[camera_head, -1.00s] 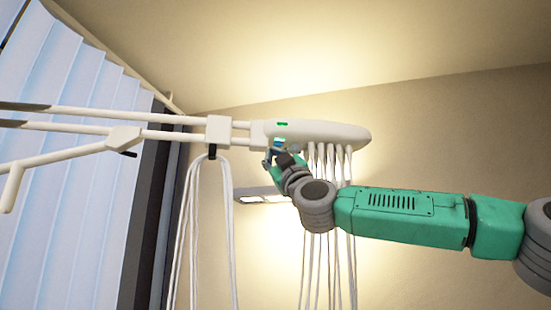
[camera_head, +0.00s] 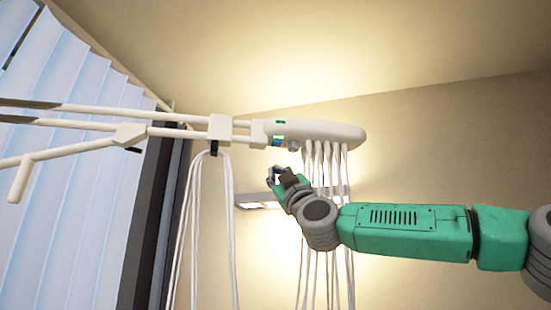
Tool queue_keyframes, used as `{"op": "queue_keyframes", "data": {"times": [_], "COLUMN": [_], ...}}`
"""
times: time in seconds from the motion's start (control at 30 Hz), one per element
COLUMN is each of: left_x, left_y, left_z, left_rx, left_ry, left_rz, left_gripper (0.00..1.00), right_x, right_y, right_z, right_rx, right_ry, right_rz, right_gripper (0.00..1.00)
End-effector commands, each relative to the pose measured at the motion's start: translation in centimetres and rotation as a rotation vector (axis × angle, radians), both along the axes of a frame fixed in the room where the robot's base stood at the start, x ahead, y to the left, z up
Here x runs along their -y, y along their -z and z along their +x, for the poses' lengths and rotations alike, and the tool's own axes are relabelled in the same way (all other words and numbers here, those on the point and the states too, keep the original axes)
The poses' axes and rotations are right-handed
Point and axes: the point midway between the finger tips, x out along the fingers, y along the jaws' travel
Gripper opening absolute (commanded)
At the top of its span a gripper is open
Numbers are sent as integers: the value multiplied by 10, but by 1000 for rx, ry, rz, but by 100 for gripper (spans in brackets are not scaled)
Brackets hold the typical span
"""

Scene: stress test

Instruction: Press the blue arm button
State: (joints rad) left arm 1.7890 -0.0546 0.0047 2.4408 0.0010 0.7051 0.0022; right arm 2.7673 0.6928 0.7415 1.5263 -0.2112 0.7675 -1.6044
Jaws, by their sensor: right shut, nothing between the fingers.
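The blue button (camera_head: 276,141) shows as a small blue patch on the lower side of the white arm head (camera_head: 325,131), at its left end. A small green light (camera_head: 280,122) sits above it. My right gripper (camera_head: 272,173) is shut and empty, a little below the button and apart from it. A grey round knob (camera_head: 293,145) sits just right of the button. My left gripper is not in view.
White cables (camera_head: 325,165) hang from the arm head, close to my right gripper. More cables (camera_head: 226,220) hang from a clamp (camera_head: 219,128) on the white rails. A wall lamp (camera_head: 258,200) is behind. Blinds (camera_head: 70,170) cover the left side.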

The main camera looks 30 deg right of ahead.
Motion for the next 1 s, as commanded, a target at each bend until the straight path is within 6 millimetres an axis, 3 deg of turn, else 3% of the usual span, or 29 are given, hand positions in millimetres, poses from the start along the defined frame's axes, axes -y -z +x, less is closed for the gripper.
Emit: {"op": "queue_keyframes", "data": {"times": [0.1, 0.4, 0.5, 0.53, 1.0], "left_x": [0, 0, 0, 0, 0], "left_y": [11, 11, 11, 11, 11], "left_z": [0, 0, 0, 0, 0], "left_rx": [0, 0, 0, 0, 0], "left_ry": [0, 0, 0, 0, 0], "left_rz": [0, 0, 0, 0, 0], "left_gripper": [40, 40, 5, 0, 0], "right_x": [1, 3, 3, 2, 1], "right_y": [11, 12, 12, 12, 12], "right_z": [0, 0, 0, 0, 0], "right_rx": [0, 0, 0, 0, -1], "right_ry": [0, 0, 0, 0, 1], "right_rz": [0, 2, 2, 2, 1], "right_gripper": [0, 0, 0, 0, 0]}}
